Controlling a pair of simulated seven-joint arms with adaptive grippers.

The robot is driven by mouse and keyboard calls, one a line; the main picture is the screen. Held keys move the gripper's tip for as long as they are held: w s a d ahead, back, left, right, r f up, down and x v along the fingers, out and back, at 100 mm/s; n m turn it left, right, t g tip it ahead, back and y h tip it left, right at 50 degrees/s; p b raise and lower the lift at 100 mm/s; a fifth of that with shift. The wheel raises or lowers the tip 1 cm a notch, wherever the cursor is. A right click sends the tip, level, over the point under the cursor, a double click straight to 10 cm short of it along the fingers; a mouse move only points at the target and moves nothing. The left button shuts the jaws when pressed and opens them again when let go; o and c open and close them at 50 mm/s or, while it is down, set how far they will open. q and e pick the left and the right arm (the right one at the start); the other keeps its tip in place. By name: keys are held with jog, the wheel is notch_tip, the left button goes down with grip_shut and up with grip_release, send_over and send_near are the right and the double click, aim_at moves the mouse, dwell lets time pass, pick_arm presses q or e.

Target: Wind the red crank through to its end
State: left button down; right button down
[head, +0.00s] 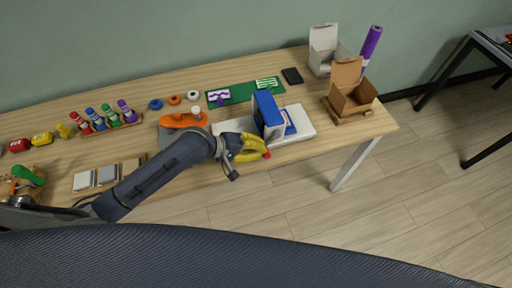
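The red crank (267,155) shows only as a small red bit at the tip of my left gripper. Its shaft and the angle of its arm are hidden. Next to it a blue upright housing (268,113) stands on a white base (298,122). My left gripper (262,150), with yellow fingers, reaches in from the left in front of the housing, its tips at the red bit. I cannot tell whether the fingers are closed on it. My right gripper is not in view.
An orange-handled tool (183,120) lies left of the base, partly behind my arm. A green mat (240,93) lies behind. An open cardboard box (352,98), a white box (326,52) and a purple roll (371,45) stand at the right. Several coloured bottles (104,116) stand at the left.

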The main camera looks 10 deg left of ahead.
pick_arm(q)
jog(key=shift+a, duration=0.1)
jog(key=f+v, duration=0.1)
jog(key=v, duration=1.2)
jog(key=shift+s+a, duration=0.35)
jog(key=shift+a, duration=0.2)
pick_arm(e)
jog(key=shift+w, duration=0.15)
